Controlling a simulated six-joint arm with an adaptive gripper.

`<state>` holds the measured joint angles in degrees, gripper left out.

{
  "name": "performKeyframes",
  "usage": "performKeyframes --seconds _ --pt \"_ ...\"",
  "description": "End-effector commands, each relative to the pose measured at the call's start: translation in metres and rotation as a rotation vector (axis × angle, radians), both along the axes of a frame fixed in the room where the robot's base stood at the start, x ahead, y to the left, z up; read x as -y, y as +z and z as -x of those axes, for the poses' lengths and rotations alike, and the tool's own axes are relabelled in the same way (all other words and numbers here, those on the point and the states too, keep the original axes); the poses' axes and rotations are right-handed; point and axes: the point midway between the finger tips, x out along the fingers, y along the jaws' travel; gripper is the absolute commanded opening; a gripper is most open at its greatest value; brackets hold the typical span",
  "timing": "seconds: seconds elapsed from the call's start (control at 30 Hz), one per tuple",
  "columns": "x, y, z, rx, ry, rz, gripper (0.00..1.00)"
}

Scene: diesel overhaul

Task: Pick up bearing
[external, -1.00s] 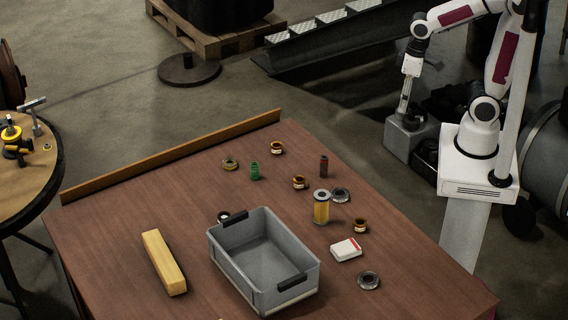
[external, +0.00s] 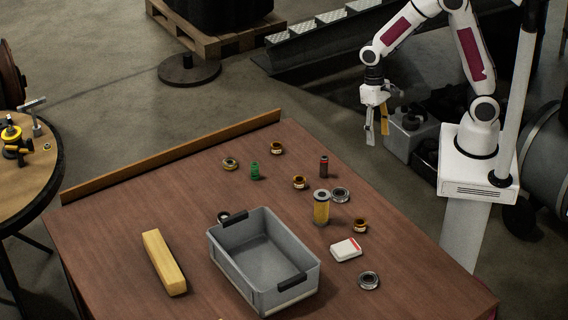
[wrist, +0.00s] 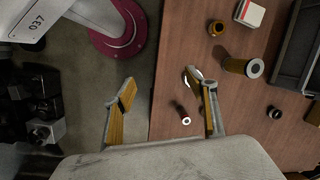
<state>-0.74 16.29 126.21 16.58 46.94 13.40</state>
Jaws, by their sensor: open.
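My gripper (external: 377,132) is open and empty, raised near the table's far right edge. In the wrist view my gripper (wrist: 168,90) straddles the table edge.
A grey bin (external: 265,262) stands at the front, with a yellow bar (external: 164,262) left of it. A white box (external: 346,250), a red-dark cylinder (external: 323,166), a green bottle (external: 255,171) and brass bushings (external: 299,183) stand around. A wooden rail (external: 175,156) edges the back.

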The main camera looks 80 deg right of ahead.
Motion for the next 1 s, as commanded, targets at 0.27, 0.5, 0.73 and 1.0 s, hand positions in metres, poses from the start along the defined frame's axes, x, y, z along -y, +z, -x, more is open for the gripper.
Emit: performKeyframes --seconds 0.27,0.5,0.73,1.0 --pt "-0.014 -0.044 -0.02 -0.09 -0.161 -0.021 0.57" --pt "-0.025 -0.082 -0.039 -0.158 -0.327 -0.031 0.57" --pt "-0.035 -0.108 -0.057 -0.199 -0.484 -0.037 0.57" --pt "-0.045 -0.116 -0.095 -0.199 -0.716 -0.059 0.57"
